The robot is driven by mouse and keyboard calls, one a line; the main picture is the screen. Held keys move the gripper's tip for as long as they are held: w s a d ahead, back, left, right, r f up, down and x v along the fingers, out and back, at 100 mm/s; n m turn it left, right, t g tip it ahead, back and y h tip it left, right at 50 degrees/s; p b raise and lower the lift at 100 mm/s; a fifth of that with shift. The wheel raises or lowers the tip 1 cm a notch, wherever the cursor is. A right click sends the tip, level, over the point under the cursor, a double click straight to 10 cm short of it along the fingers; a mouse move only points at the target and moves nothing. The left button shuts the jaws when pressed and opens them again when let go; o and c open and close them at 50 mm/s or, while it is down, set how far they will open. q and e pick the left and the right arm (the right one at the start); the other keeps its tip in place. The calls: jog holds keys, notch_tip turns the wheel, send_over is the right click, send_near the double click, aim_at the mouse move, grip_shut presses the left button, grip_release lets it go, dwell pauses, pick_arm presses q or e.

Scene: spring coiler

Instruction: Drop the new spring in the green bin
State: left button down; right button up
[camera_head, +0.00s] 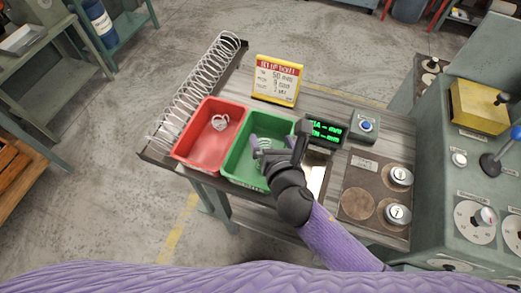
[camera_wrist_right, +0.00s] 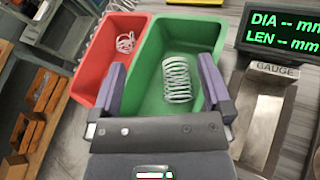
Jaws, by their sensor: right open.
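The green bin (camera_head: 239,164) stands on the bench between the red bin and the gauge; it also shows in the right wrist view (camera_wrist_right: 140,100). A small light coil spring (camera_wrist_right: 177,80) lies inside the green bin, partly hidden by my gripper in the head view (camera_head: 264,143). My right gripper (camera_head: 263,147) is over the green bin with its jaws apart. In the right wrist view my right gripper (camera_wrist_right: 163,88) has its two purple-grey fingers on either side of the spring, not touching it. My left gripper is not in view.
The red bin (camera_head: 188,152) holds a tangled spring piece (camera_head: 220,122). A long wire coil (camera_head: 192,88) lies along the bench's left edge. A yellow ticket sign (camera_head: 276,79), a gauge display (camera_head: 326,130) and a blue-button box (camera_head: 364,126) stand nearby. Knobs sit at right.

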jog(key=v, duration=0.6)
jog(key=shift+p, duration=0.4)
